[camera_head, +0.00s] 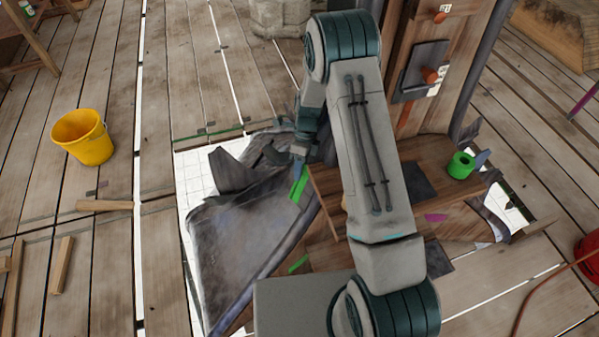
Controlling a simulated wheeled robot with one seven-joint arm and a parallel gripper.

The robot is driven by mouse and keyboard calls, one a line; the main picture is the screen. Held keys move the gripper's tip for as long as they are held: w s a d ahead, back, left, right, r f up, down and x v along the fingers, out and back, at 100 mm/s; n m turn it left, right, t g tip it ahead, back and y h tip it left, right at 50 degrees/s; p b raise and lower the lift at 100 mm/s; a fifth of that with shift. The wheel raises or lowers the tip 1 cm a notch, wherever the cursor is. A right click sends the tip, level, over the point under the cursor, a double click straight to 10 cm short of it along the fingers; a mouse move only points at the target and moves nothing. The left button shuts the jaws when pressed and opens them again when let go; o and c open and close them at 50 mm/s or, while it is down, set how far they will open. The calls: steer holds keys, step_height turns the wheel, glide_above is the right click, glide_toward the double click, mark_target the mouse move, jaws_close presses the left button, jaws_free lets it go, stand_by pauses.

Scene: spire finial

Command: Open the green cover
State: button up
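A bright green flat piece (299,184) shows just below my gripper, at the left edge of the wooden structure. A small green strip (299,264) lies lower down, and a green round piece (461,165) with a dark centre sits on the wooden ledge at the right. I cannot tell for sure which of these is the green cover. My gripper (299,152) is at the end of my arm, close above the green flat piece. It is small and partly hidden by my arm, so I cannot tell whether its fingers touch the piece or are open.
A wooden structure (408,185) stands behind my arm, with a dark panel and orange knob (430,75) higher up. Crumpled grey sheeting (238,245) lies at its left. A yellow bucket (83,137) stands on the plank floor at left; a red object (588,258) is at the right edge.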

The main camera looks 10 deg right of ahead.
mark_target(302, 188)
steer(key=shift+x, duration=1.3)
jaws_close()
